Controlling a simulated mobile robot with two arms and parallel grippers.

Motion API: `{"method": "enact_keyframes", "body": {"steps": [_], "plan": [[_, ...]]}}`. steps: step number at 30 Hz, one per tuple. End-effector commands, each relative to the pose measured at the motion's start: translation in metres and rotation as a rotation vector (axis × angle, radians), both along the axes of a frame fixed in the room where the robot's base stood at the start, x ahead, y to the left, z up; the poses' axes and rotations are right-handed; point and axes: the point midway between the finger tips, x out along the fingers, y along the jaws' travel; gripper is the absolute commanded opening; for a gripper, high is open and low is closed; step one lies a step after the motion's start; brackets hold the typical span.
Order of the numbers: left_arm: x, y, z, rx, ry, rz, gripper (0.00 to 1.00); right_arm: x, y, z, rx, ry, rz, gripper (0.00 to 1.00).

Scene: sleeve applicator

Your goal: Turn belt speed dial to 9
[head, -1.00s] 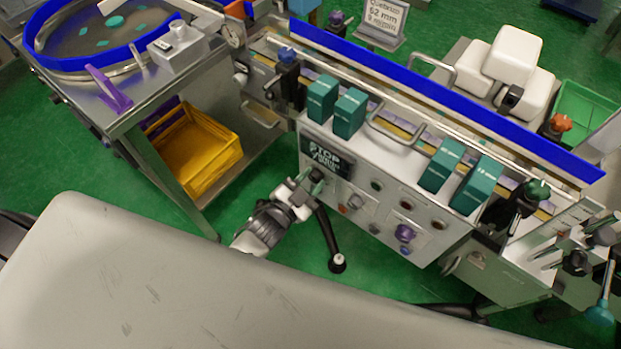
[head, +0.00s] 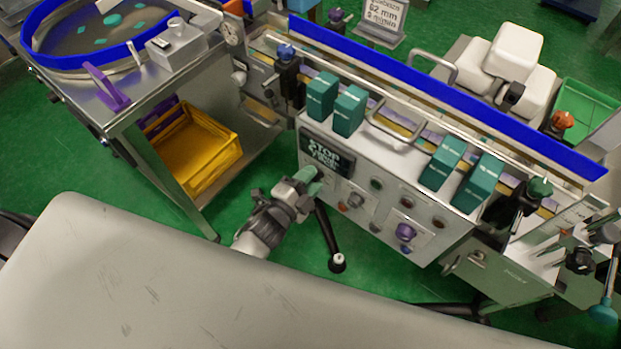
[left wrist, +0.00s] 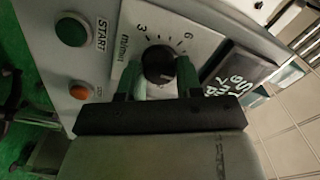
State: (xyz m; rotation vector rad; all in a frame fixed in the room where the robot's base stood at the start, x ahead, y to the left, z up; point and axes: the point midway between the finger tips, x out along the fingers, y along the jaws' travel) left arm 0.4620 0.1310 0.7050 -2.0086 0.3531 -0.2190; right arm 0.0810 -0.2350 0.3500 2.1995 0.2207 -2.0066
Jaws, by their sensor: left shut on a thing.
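The belt speed dial (left wrist: 158,66) is a dark round knob on a white scale plate in the left wrist view. The printed 3 and 6 and a "m/min" label show beside it; its pointer is too dark to read. My left gripper (left wrist: 158,82) has its two green fingers on either side of the knob, shut on it. In the head view my left gripper (head: 311,181) is at the left end of the machine's front panel (head: 446,236), just below the STOP sign, and hides the dial. My right gripper is not in view.
A green START button (left wrist: 73,31) and an orange button (left wrist: 81,91) sit left of the dial in the left wrist view, a dark display (left wrist: 246,67) right of it. A purple knob (head: 405,232) is farther right on the panel.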

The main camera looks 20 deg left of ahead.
Motion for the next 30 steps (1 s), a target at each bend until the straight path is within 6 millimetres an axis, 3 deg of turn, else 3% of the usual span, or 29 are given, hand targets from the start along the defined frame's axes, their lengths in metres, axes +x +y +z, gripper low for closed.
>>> {"method": "enact_keyframes", "body": {"steps": [14,15,19,30], "plan": [[-0.0006,-0.0005,-0.0006,0.014,-0.003,-0.001,0.12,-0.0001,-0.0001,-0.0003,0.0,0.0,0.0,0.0],[-0.0006,-0.0004,-0.0006,0.014,-0.003,-0.001,0.38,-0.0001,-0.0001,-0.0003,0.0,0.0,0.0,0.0],[-0.0005,-0.0003,-0.0005,0.013,-0.004,0.0,0.58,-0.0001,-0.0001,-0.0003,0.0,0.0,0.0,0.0],[-0.0048,0.0016,-0.0007,0.013,-0.003,0.0,0.61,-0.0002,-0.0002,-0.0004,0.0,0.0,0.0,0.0]]}}
